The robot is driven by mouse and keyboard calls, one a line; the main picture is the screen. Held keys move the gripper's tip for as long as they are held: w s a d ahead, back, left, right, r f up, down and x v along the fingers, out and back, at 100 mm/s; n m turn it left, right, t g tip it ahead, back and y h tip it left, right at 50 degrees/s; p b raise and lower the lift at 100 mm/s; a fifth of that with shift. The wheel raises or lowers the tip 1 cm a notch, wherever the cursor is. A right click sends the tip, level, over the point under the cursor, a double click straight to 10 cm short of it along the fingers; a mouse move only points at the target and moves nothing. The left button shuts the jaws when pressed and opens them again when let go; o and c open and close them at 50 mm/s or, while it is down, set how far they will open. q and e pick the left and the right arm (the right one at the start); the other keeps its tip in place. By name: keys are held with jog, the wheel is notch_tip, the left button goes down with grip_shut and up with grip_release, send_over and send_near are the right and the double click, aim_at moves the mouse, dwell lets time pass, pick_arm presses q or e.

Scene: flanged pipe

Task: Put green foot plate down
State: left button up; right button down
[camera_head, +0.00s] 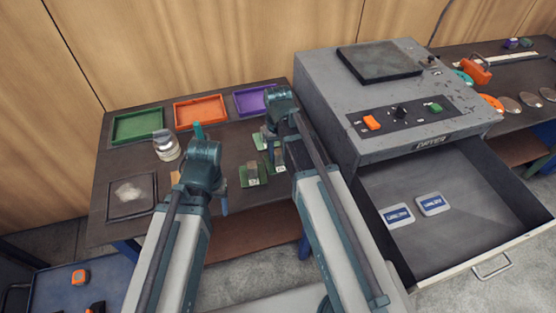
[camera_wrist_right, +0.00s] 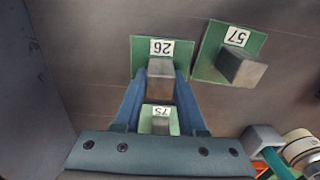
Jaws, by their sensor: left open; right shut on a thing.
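In the right wrist view, my right gripper (camera_wrist_right: 164,82) is shut on the grey block of a green foot plate labelled 26 (camera_wrist_right: 143,49). I cannot tell whether this plate touches the table. A second green plate, labelled 75 (camera_wrist_right: 147,112), shows between the fingers, lower in the picture. A third, labelled 57 (camera_wrist_right: 205,62), lies tilted in the picture to the right of the held plate. In the head view, my right gripper (camera_head: 271,143) is above these green plates, its fingertips partly hidden. My left gripper (camera_head: 198,133) is open, left of them over the table, with its fingers mostly hidden.
Green (camera_head: 137,126), orange (camera_head: 200,110) and purple (camera_head: 252,101) trays line the table's back. A glass jar (camera_head: 166,146) and a dark framed pad (camera_head: 131,196) are at left. A grey machine (camera_head: 385,100) with an open drawer (camera_head: 450,240) bounds the table at right.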

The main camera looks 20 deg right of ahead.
aim_at(278, 151)
jog(key=shift+r, duration=0.15)
dwell(0.3)
notch_tip(278, 151, up, 10)
jog(key=p, duration=1)
